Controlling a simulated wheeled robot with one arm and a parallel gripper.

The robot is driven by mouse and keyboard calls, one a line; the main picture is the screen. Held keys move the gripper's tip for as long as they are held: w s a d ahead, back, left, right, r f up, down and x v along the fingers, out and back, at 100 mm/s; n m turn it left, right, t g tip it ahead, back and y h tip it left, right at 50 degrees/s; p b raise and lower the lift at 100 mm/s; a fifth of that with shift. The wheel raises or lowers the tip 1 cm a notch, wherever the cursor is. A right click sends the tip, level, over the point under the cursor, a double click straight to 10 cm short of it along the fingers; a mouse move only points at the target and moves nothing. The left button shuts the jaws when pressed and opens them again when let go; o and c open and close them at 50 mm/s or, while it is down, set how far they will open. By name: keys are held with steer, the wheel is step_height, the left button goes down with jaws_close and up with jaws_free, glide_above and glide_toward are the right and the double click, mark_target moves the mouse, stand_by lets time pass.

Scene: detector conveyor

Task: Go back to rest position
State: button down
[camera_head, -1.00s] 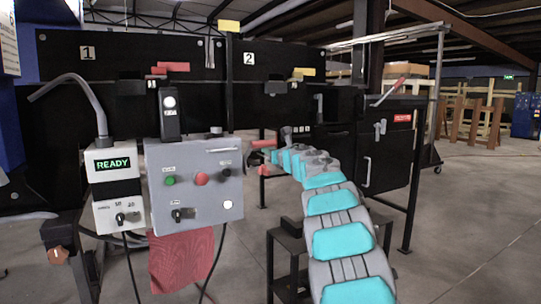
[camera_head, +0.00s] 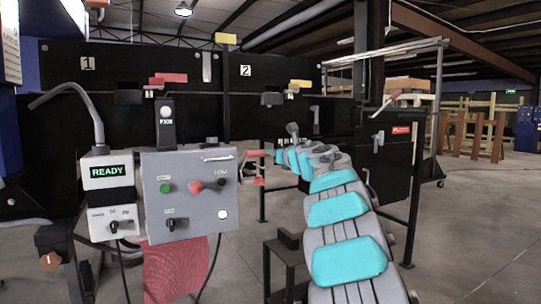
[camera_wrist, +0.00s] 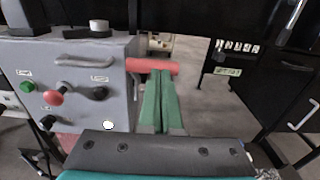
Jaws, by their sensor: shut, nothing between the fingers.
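My gripper (camera_wrist: 161,76) shows in the wrist view as two green fingers lying together, shut with nothing between them. A red bar (camera_wrist: 140,65) lies just past the fingertips; I cannot tell whether they touch it. In the head view my grey and turquoise arm reaches from the lower right toward the middle, and its far end is small, so the fingers are not clear there. The grey control box (camera_head: 190,215) is left of the arm's end, with a green button, a red button and black knobs. It also shows in the wrist view (camera_wrist: 75,75), left of the fingers.
A white unit (camera_head: 109,195) reading READY stands left of the box. Black panels marked 1 (camera_head: 87,63) and 2 (camera_head: 246,71) stand behind. A black cabinet (camera_head: 385,155) is behind the arm on the right. A red cloth-like sheet (camera_head: 176,270) hangs below the box. Open floor lies at right.

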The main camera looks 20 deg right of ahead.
stand_by(0.4)
steer(key=s+d+r+m+h, duration=0.35)
steer(key=s+m+h, duration=0.45)
steer(key=m, duration=0.7)
steer(key=s+f+m+g+h, duration=0.3)
steer(key=s+f+m+g, duration=0.3)
steer(key=s+f+m, duration=0.55)
steer(key=s+a+f+m+g+y, duration=0.2)
steer(key=s+a+f+m+g, duration=0.15)
steer(key=s+a+f, duration=0.45)
steer(key=s+a+f+m+g+y, duration=0.3)
steer(key=s+f+g, duration=0.1)
steer(key=s+f, duration=0.65)
steer(key=s+a+f+m+g+y, duration=0.1)
steer(key=s+a+f+g+y, duration=0.1)
steer(key=s+a+f, duration=0.4)
steer(key=s+a+f+m+g+y, duration=0.2)
steer(key=s+a+f, duration=0.4)
steer(key=s+a, duration=0.5)
steer(key=s+g+y, duration=0.1)
steer(key=s+g, duration=0.1)
steer(key=s, duration=0.3)
steer(key=shift+s+m, duration=0.2)
steer(key=shift+m, duration=0.1)
